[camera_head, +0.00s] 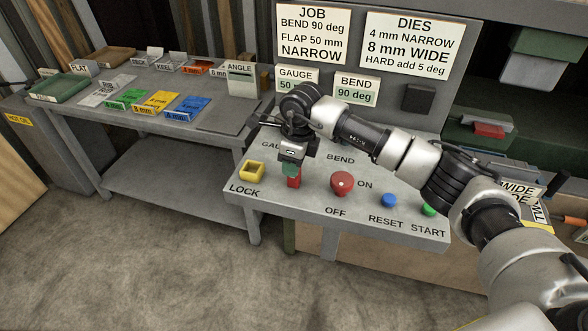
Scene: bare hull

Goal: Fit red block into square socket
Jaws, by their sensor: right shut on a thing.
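The red block (294,182) is in the jaws of my right gripper (291,168), which points down over the sloping grey console (318,208). The block's lower part shows below the fingers; its upper part is hidden by them. I cannot tell whether the block touches the console top. The square socket (251,171) is a yellow frame with a dark opening, at the console's left end above the word LOCK. The block is to the right of the socket and apart from it. My left gripper is not in view.
A red knob (342,184), a blue button (389,201) and a green button (428,209) are on the console to the right. A grey side table (190,83) holds coloured plates and trays. An upright sign panel (370,60) stands behind the console.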

